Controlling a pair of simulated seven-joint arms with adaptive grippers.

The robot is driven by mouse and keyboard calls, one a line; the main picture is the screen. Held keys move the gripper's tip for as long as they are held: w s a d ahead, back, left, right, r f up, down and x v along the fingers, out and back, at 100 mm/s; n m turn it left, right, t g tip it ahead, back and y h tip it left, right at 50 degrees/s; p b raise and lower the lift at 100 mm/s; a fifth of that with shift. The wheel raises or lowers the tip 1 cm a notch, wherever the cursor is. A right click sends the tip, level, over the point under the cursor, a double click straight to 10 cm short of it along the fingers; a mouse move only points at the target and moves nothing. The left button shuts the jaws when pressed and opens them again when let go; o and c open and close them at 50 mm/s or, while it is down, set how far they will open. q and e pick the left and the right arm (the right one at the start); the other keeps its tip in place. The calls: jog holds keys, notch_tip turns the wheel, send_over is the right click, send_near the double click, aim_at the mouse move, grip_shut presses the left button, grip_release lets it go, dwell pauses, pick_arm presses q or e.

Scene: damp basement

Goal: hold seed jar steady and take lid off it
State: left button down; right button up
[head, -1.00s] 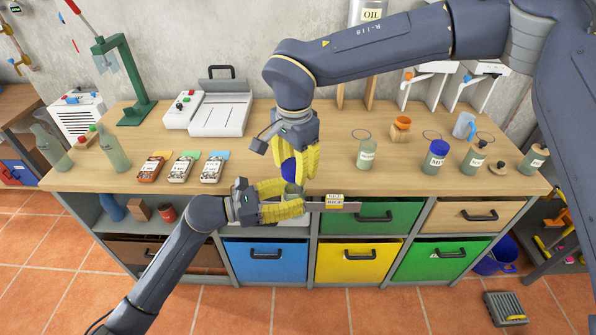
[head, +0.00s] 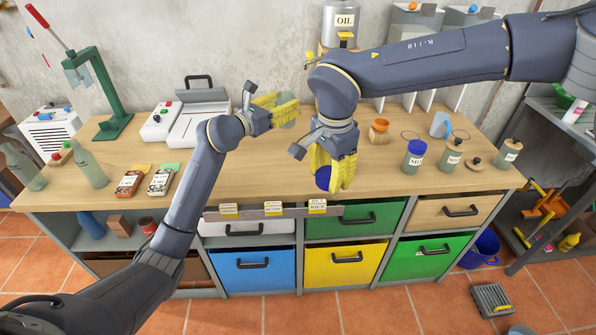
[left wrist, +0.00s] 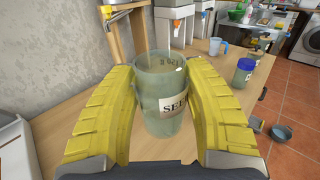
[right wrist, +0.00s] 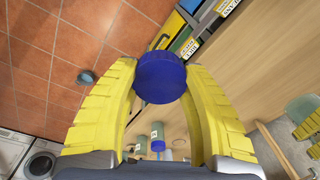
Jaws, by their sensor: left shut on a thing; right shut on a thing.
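The seed jar (left wrist: 165,95) is greenish glass with a white label, and its mouth is uncovered. My left gripper (head: 285,110) is shut around its sides, toward the back of the bench in the head view. The jar (head: 288,115) is partly hidden by the yellow fingers there; I cannot tell whether it touches the bench. My right gripper (head: 335,175) is shut on the blue lid (right wrist: 161,77), near the bench's front edge. The lid (head: 323,179) is well apart from the jar, which also shows at the right of the right wrist view (right wrist: 302,106).
A blue-lidded jar (head: 414,156) and other labelled jars stand on the bench's right. Seed packets (head: 131,181) and green bottles (head: 91,170) are at the left. A rail with labels (head: 272,210) runs along the front. The bench middle (head: 250,165) has free room.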

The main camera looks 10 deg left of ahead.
pick_arm(q)
jog(key=shift+w+r, duration=0.1)
jog(key=shift+w, duration=0.15)
jog(key=shift+w+f, duration=0.1)
jog(key=shift+f, duration=0.2)
notch_tip(320, 180, down, 19)
jog(key=shift+r, duration=0.1)
dwell(0.5)
jog(key=c, duration=0.6)
grip_release()
